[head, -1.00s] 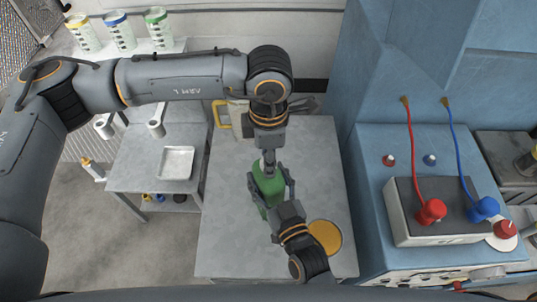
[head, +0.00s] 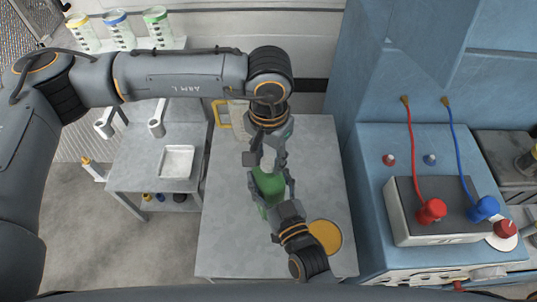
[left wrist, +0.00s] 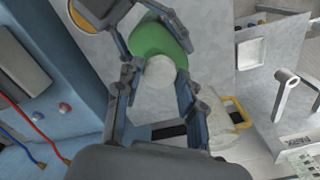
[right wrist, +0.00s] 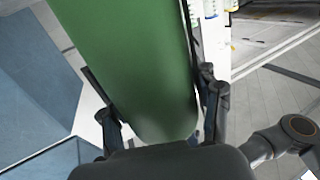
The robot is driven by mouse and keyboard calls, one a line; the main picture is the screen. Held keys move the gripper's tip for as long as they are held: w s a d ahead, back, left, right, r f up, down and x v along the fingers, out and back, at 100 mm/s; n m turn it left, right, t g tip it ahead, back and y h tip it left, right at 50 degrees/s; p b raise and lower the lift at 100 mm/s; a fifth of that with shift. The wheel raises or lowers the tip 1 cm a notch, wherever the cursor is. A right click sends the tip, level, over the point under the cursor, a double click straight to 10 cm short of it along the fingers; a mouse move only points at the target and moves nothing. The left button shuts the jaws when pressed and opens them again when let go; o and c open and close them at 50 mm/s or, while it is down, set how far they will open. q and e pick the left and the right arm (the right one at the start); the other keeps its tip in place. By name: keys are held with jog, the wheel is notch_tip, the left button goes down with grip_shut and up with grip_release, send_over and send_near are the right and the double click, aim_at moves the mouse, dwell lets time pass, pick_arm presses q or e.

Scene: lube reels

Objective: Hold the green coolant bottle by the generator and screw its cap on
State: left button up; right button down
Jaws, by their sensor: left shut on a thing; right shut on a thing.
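The green coolant bottle (head: 268,186) is held above the grey table by my right gripper (head: 275,192), which is shut on its body. The bottle fills much of the right wrist view (right wrist: 130,60). The white cap (left wrist: 160,72) is at the bottle's neck end in the left wrist view. My left gripper (head: 266,160) comes down from above and its fingers are shut on the cap, one on each side. The cap is small and partly hidden in the head view. I cannot tell how tightly it sits on the neck.
A blue generator (head: 375,150) stands right of the table, with red and blue cables. A yellow-handled jug (head: 222,115) stands at the table's back left, and a yellow disc (head: 325,236) lies front right. A side table with a white tray (head: 176,162) is at left.

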pick_arm(q)
jog(key=m, duration=0.6)
jog(key=shift+m, duration=0.3)
jog(key=o, duration=0.8)
jog(key=shift+r, duration=0.1)
notch_tip(320, 180, up, 12)
jog(key=shift+f, duration=0.1)
pick_arm(e)
jog(key=shift+c, duration=1.2)
grip_release()
